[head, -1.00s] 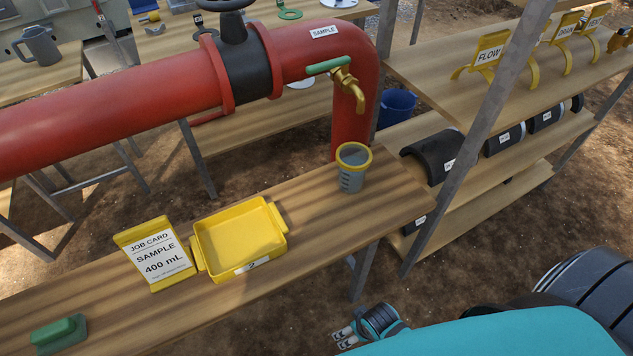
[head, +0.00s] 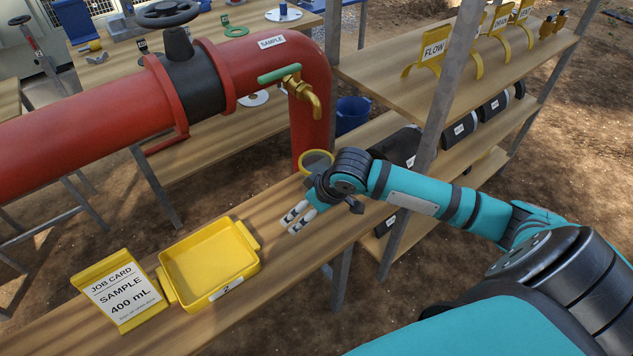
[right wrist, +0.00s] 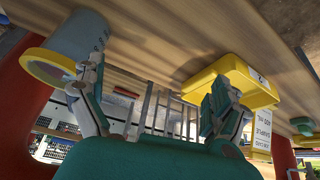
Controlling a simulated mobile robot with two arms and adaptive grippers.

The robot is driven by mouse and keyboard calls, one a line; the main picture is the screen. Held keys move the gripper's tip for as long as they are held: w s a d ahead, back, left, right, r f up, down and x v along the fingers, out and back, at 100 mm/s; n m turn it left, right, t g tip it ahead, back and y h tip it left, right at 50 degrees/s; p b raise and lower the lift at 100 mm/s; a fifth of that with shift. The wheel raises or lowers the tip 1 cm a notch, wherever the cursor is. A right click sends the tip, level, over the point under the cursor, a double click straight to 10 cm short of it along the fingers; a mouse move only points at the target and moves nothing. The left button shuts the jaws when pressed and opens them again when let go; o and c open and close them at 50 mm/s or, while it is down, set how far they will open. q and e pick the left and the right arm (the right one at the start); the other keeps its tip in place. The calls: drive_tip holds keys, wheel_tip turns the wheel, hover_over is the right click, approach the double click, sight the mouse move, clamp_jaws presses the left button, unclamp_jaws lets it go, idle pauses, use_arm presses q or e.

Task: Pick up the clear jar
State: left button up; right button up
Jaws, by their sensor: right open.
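The clear jar (head: 316,160), with a yellow rim, stands on the wooden bench below the brass tap. In the head view my right wrist hides most of its body. My right gripper (head: 297,216) is open and empty above the bench, in front of the jar, its fingers pointing left toward the yellow tray. In the right wrist view, the jar's grey graduated body (right wrist: 84,36) and yellow rim appear at upper left, partly behind one finger and not between the fingers (right wrist: 152,88). My left gripper is not in view.
A yellow tray (head: 253,277) and a job card (head: 122,298) reading SAMPLE 400 mL stand on the bench to the left. The red pipe (head: 90,112) and brass tap (head: 308,94) are above and behind. A shelf post (head: 449,90) stands right, close to my arm.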

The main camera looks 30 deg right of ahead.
drive_tip(key=w+d+r+m+h, duration=0.1)
drive_tip(key=w+d+r+m, duration=0.25)
drive_tip(key=d+r, duration=0.75)
drive_tip(key=shift+n+t, duration=0.3)
drive_tip(key=shift+n, duration=0.05)
drive_tip(key=x, duration=1.2)
drive_tip(key=d+x, duration=0.1)
drive_tip(key=x, duration=0.5)
drive_tip(key=shift+f, duration=0.2)
drive_tip(key=shift+c, duration=0.4)
drive_tip(key=c, duration=1.5)
drive_tip(key=shift+o, duration=0.2)
drive_tip(key=shift+r, duration=0.15)
